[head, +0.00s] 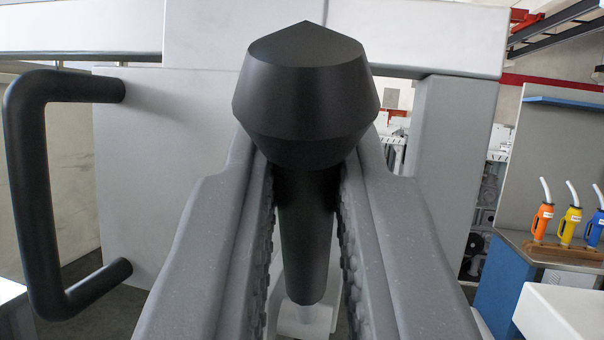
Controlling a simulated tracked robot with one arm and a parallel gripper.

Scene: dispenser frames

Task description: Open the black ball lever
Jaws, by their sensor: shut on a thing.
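The black ball lever (306,95) stands upright in the middle of the head view, with a faceted black knob on top and a tapered black shaft below. The shaft's lower end meets a light grey mount (304,318). My gripper (308,190) has its two grey ridged fingers on either side of the shaft, just under the knob, and is shut on the lever. The fingers hide part of the shaft's sides and the area around the mount.
A black bar handle (28,190) sits on a pale panel (150,170) at the left. Light grey frame beams (430,35) cross behind the lever.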

